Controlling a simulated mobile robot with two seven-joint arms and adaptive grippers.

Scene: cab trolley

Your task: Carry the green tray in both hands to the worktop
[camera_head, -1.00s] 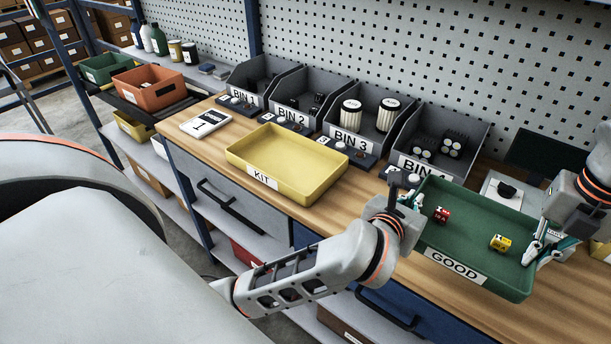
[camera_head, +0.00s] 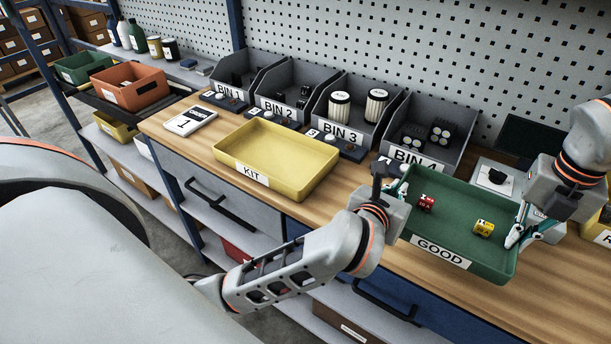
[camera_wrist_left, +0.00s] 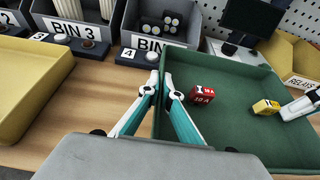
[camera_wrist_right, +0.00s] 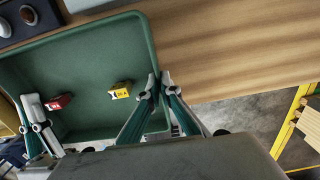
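The green tray labelled GOOD (camera_head: 462,212) is over the wooden worktop (camera_head: 460,290), right of the yellow KIT tray. I cannot tell whether it rests on the wood or is just above it. A red block (camera_head: 426,203) and a yellow block (camera_head: 484,228) lie inside it. My left gripper (camera_head: 402,187) is shut on the tray's left wall; its fingers straddle the rim in the left wrist view (camera_wrist_left: 162,88). My right gripper (camera_head: 517,232) is shut on the opposite wall, as the right wrist view (camera_wrist_right: 160,88) shows.
The yellow KIT tray (camera_head: 318,185) stands on the worktop to the left. Grey bins, including BIN 4 (camera_head: 455,125), line the back. A dark screen (camera_head: 528,140) stands behind the green tray. Bare wood shows along the front edge.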

